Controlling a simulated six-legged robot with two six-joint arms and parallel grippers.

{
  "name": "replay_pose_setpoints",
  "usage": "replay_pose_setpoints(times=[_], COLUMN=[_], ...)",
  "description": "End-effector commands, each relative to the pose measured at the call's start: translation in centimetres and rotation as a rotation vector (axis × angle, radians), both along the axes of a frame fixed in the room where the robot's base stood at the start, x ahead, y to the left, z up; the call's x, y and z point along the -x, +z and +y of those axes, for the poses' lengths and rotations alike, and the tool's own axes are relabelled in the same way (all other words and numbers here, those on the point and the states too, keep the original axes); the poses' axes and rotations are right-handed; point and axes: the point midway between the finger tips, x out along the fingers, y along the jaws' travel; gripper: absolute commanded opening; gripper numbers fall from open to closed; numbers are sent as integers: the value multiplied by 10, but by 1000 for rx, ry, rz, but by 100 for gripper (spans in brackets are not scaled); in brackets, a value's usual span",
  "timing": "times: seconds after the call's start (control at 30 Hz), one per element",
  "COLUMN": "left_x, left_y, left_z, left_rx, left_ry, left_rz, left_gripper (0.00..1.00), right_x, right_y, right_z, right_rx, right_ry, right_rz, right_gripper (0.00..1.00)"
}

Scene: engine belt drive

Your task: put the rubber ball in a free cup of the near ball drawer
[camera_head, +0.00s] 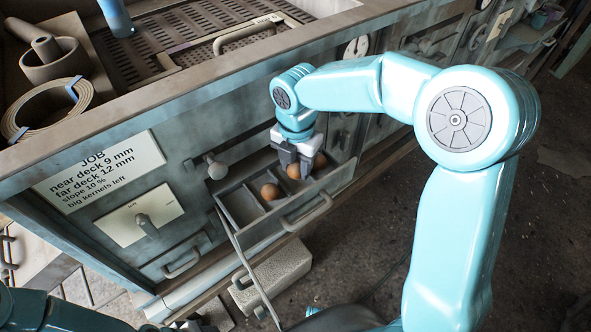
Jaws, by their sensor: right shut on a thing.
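The near ball drawer (281,236) stands pulled out of the bench front, with a row of cups split by thin dividers. One orange-brown ball (270,191) sits in a cup left of my gripper. Another brown ball (320,160) shows just right of my gripper, partly hidden by it. My right gripper (295,167) points down over the drawer, its dark fingers shut on the rubber ball (293,172), which shows between the fingertips. I cannot tell whether this ball touches the cup floor. The leftmost cup (240,208) looks empty. My left gripper is not in view.
A round knob (216,168) sticks out of the bench front left of the drawer. A job sign (98,172) is on the panel. A pale block (272,277) lies below the drawer.

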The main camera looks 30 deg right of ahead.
Motion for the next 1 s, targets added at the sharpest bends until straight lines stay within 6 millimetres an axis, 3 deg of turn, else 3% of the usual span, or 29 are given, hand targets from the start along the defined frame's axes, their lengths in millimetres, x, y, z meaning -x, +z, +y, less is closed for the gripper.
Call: replay_pose_setpoints(times=[0.03,0.13,0.57,0.6,0.67,1.0], left_x=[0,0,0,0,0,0], left_y=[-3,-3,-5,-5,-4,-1], left_z=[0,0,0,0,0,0], left_rx=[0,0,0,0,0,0], left_ry=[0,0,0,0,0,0], left_rz=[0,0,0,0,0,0], left_gripper=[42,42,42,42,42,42], right_x=[1,0,-3,-4,-4,-4], right_y=[-12,-25,-32,-32,-31,-26], right_z=[0,0,1,1,1,1], right_rx=[0,-1,0,0,0,0], right_ry=[-1,-1,-1,-1,-1,-1], right_rz=[4,3,1,0,0,0], right_gripper=[6,6,6,47,66,66])
